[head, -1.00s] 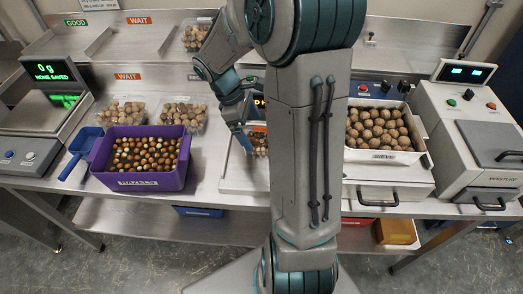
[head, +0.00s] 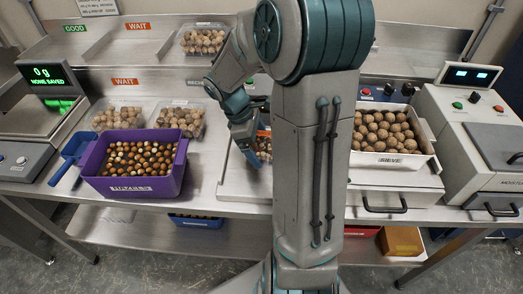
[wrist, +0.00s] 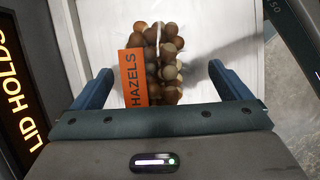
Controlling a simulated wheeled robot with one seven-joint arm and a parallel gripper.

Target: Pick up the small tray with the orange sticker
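The small tray (wrist: 160,62) holds brown hazelnuts and bears an orange sticker (wrist: 134,77) reading HAZELS. It sits on a pale flat surface, in front of my gripper in the wrist view. My gripper (wrist: 161,78) is open, with one blue finger to the left of the tray and one to the right, and visible gaps on both sides. In the head view the tray (head: 265,148) shows only in part, beside my gripper (head: 251,152); my arm hides the rest.
A purple hazelnut bin (head: 120,185) and two clear clamshells (head: 179,123) stand to the left. A white walnut crate (head: 392,160) is to the right. A lit panel reading LID HOLDS (wrist: 15,80) stands close on the left in the wrist view.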

